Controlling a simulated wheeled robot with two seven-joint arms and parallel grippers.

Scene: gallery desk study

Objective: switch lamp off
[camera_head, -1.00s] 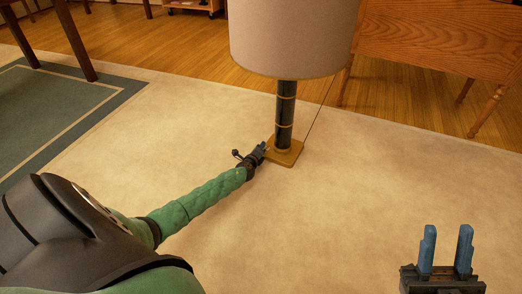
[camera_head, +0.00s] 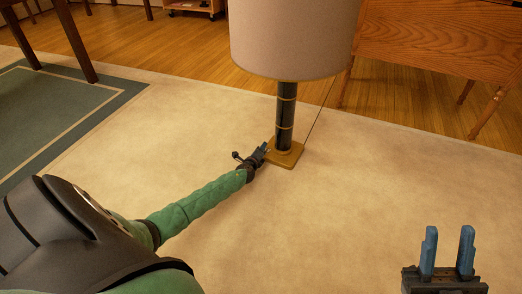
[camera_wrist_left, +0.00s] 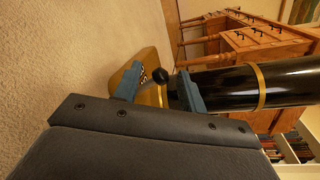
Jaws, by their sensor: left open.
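The floor lamp has a beige drum shade (camera_head: 290,38), a black column with gold bands (camera_head: 286,115) and a square gold base (camera_head: 287,156) on the carpet. I cannot tell from the shade whether it is lit. My left gripper (camera_head: 264,149) is low at the left side of the base. In the left wrist view its blue fingers (camera_wrist_left: 160,86) are open, with a small dark round knob (camera_wrist_left: 157,75) and part of the gold base (camera_wrist_left: 147,92) showing between them. I cannot tell whether they touch. My right gripper (camera_head: 448,232) is open and empty at lower right.
A thin cord (camera_head: 320,105) runs up behind the lamp. A wooden desk (camera_head: 440,45) stands at the back right. A green rug (camera_head: 50,115) lies at left under dark furniture legs. The beige carpet (camera_head: 340,220) in front of the lamp is clear.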

